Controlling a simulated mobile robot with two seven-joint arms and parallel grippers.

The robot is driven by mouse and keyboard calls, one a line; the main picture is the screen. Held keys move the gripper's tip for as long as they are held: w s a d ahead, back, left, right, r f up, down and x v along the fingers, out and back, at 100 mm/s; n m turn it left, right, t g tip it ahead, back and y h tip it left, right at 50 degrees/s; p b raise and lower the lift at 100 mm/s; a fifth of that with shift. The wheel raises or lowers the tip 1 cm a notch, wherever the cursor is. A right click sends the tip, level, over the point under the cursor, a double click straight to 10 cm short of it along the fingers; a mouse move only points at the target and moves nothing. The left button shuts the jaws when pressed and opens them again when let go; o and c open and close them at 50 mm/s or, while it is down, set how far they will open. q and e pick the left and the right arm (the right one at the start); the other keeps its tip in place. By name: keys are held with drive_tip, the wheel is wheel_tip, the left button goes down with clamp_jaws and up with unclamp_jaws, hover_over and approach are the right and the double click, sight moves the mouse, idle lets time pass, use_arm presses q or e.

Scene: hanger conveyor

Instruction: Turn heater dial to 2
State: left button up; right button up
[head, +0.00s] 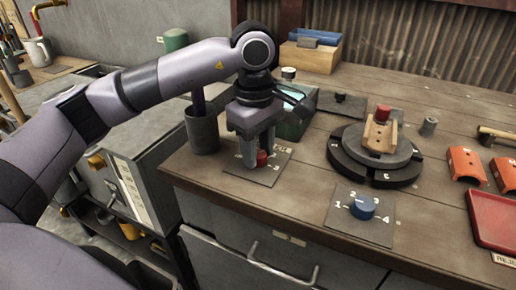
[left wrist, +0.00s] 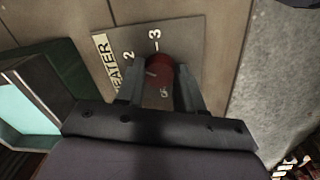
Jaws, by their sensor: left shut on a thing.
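The heater dial is a small red knob (head: 262,158) on a grey square plate (head: 270,175) on the bench. My left gripper (head: 257,160) comes down over it from above, with its two fingers closed on the knob's sides. In the left wrist view the red knob (left wrist: 160,70) sits between the fingertips (left wrist: 160,92). My right gripper is out of view.
A blue dial (head: 362,207) on its own plate is to the right. A dark round turntable (head: 375,158) holds a wooden block with a red top. A dark cup (head: 202,130) and a green box (head: 295,122) stand close to my gripper. A red tray (head: 495,219) is at the right.

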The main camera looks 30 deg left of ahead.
use_arm(q)
drive_tip(key=shift+r, duration=0.1)
drive_tip(key=o, duration=1)
drive_tip(key=shift+o, duration=0.2)
wheel_tip(320, 180, up, 7)
drive_tip(key=shift+s+r, duration=0.1)
drive_tip(key=shift+s, duration=0.05)
drive_tip(key=shift+s, duration=0.1)
